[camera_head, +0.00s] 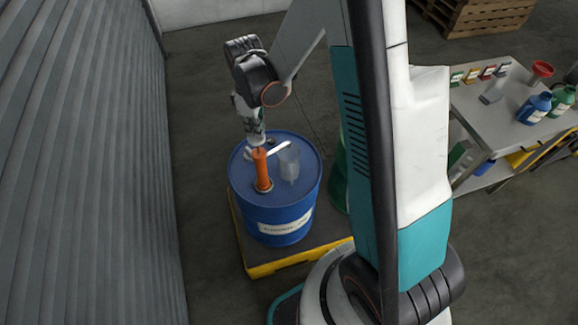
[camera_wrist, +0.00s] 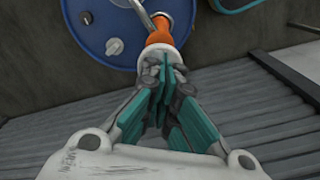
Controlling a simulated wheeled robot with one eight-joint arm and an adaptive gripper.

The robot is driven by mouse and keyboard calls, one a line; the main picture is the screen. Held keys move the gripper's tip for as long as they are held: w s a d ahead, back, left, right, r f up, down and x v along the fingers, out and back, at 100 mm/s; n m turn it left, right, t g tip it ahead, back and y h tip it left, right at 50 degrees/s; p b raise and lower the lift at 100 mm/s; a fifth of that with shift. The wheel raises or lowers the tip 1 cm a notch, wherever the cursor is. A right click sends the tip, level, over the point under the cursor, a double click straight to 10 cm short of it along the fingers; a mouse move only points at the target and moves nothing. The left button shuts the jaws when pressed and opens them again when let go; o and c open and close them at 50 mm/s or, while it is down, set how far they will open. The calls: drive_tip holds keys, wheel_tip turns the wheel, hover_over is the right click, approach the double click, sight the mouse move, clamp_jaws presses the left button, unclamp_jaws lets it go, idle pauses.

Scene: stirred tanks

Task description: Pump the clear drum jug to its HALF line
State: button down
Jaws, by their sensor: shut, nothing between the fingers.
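The clear jug (camera_head: 289,165) is at the right of the drum top in the head view, beneath the outer end of a pale spout (camera_head: 278,147). Its line and level are too small to read. The orange drum pump (camera_head: 262,172) stands upright on the blue drum (camera_head: 283,215). In the wrist view the orange pump (camera_wrist: 160,32) has a pale round top (camera_wrist: 150,55) partly hidden behind my fingers. My gripper (camera_wrist: 165,75) is shut and empty, its fingertips over that pump top. I cannot tell whether they touch it. The jug is not clearly visible in the wrist view.
The drum stands on a yellow-edged platform (camera_head: 262,268). A green drum (camera_head: 339,175) is to its right, partly behind my arm. A corrugated wall (camera_head: 90,160) runs along the left. A bench (camera_head: 490,120) with bottles and a red funnel (camera_head: 541,70) is at right.

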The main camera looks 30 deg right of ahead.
drive_tip(key=shift+f+b, duration=2.75)
drive_tip(key=shift+f, duration=0.4)
drive_tip(key=shift+r, duration=0.1)
drive_tip(key=shift+r+p, duration=2.4)
drive_tip(key=shift+r, duration=1.4)
drive_tip(key=shift+f+b, duration=3.4)
drive_tip(key=shift+f, duration=0.5)
drive_tip(key=shift+r, duration=0.1)
drive_tip(key=shift+r+p, duration=2.45)
drive_tip(key=shift+r, duration=1.3)
